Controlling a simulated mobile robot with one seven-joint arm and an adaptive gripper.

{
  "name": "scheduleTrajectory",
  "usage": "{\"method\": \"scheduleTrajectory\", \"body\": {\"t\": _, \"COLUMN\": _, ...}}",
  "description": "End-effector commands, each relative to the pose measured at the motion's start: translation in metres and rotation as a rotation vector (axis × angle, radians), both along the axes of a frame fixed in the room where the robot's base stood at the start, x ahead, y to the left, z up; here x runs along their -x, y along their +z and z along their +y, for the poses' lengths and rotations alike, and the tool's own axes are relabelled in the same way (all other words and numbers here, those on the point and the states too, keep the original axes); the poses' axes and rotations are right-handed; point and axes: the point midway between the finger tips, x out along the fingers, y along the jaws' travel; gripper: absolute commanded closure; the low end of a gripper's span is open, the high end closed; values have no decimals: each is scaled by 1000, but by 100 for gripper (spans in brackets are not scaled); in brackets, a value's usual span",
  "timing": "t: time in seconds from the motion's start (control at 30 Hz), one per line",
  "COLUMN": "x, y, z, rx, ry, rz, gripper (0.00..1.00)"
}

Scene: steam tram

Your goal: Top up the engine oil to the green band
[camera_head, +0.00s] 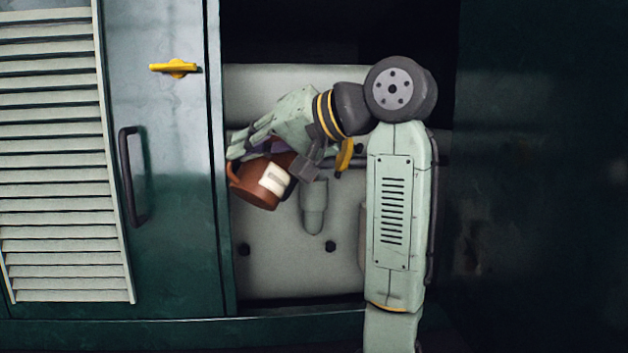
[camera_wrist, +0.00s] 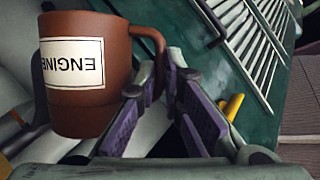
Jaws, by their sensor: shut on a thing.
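A brown jug (camera_head: 250,189) with a white label hangs tilted in front of the pale panel inside the open bay. In the wrist view the jug (camera_wrist: 85,118) fills the left side, and its label reads "ENGINE" upside down. My gripper (camera_head: 247,152) is shut on the jug's handle; in the wrist view its purple-padded fingers (camera_wrist: 170,72) close at the handle. A grey vertical cylinder (camera_head: 314,208) stands just right of the jug, apart from it in the picture. I cannot see any oil or a green band.
A green door with a louvred panel (camera_head: 60,160), a dark handle (camera_head: 130,177) and a yellow latch (camera_head: 175,68) is on the left. A yellow part (camera_head: 345,155) shows beside my wrist. Dark round fittings (camera_head: 330,246) dot the panel. The panel below the jug is mostly clear.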

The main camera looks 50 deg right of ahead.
Motion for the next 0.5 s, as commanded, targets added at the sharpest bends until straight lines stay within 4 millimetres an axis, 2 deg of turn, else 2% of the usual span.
{"method": "scheduleTrajectory", "body": {"t": 0.3, "x": 0, "y": 14, "z": -4, "rx": -66, "ry": 1, "rz": 3, "gripper": 100}}
{"method": "scheduleTrajectory", "body": {"t": 0.5, "x": 0, "y": 16, "z": -6, "rx": -88, "ry": 0, "rz": 5, "gripper": 100}}
